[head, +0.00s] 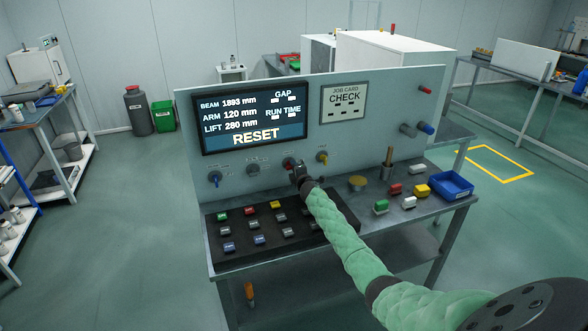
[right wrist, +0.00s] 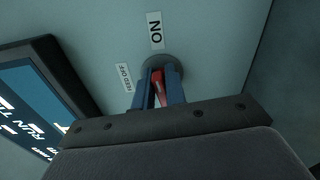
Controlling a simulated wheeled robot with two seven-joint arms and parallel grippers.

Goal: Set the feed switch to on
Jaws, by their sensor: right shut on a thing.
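The feed switch (right wrist: 158,86) is a red lever on a round grey base on the upright panel (head: 400,120). In the right wrist view a white ON label (right wrist: 156,30) and a smaller FEED OFF label (right wrist: 124,78) sit by its base. My right gripper (right wrist: 160,92) has its blue fingers on either side of the red lever and is shut on it. In the head view my right gripper (head: 294,166) is at the panel and hides most of the switch. I cannot tell which label the lever points to. My left gripper is not in view.
The screen (head: 252,117) reads RESET, left of a CHECK job card (head: 344,102). A blue knob (head: 215,179), a grey knob (head: 253,170) and a yellow knob (head: 322,157) flank the switch. Several buttons fill a black board (head: 236,261) below. A blue tray (head: 462,186) stands right.

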